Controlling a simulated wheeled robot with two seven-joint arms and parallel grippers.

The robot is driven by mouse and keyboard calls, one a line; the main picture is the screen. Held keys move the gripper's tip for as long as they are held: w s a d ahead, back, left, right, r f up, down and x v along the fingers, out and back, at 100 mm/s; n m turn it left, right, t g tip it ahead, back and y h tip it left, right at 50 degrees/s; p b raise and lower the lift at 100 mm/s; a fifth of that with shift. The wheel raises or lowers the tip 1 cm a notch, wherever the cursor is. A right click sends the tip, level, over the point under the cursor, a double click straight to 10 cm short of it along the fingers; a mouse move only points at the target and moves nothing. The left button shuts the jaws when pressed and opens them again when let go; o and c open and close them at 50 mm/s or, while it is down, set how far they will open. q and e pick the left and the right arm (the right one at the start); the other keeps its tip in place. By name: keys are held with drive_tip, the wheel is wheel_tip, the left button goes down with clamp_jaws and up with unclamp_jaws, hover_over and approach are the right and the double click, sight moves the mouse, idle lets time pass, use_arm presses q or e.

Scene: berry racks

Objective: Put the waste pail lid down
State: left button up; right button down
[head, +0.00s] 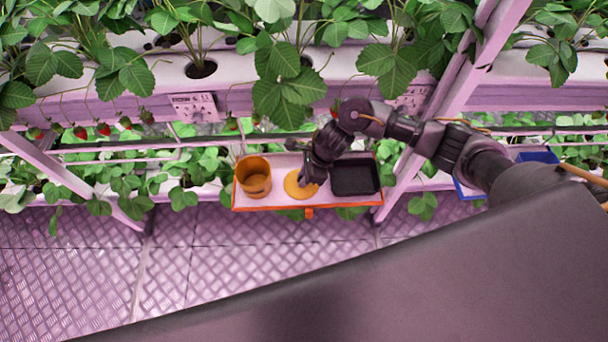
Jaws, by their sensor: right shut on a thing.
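The waste pail lid (298,191) is a round yellow-orange disc at the middle of a shelf tray with an orange rim (270,207). My right gripper (308,177) is over its right side and shut on it; the fingers hide part of the lid. I cannot tell whether the lid touches the tray surface. The waste pail (254,177), orange and open at the top, stands upright just left of the lid. My left gripper is not in view.
A black bin (355,177) sits on the tray right of the lid, close to my right arm. Pink rack posts (440,100) and strawberry plants (283,75) stand around and above the tray. Red berries (103,129) hang at the left. Blue crates (537,157) are at the right.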

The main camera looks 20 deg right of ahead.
drive_tip(key=shift+f, duration=0.15)
drive_tip(key=c, duration=1.3)
unclamp_jaws()
drive_tip(key=v, duration=1.2)
drive_tip(key=shift+b, duration=0.3)
